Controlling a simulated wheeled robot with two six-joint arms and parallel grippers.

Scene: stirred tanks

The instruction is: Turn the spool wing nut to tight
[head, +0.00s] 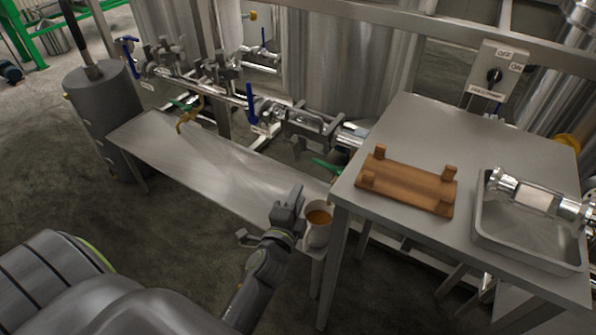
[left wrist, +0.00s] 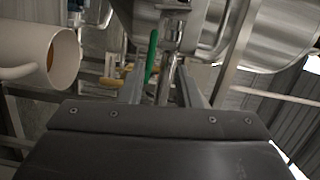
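My left gripper (head: 290,205) is in the lower middle of the head view, beside a white mug and left of the steel table. In the left wrist view its two fingers (left wrist: 161,88) stand apart, with nothing clearly held between them. A pipe spool with a clear middle and metal ends (head: 535,197) lies across a steel tray (head: 535,262) at the right. A pipe line with clamp-like fittings (head: 308,125) runs behind the low bench, well away from the gripper. I cannot make out a wing nut for certain. My right gripper is not in view.
The white mug (head: 318,227) of brown liquid stands on the end of the low bench (head: 195,160); it also shows in the left wrist view (left wrist: 58,52). A wooden stand (head: 405,187) sits on the steel table (head: 430,135). A switch box (head: 497,72) is behind. Most of the bench is clear.

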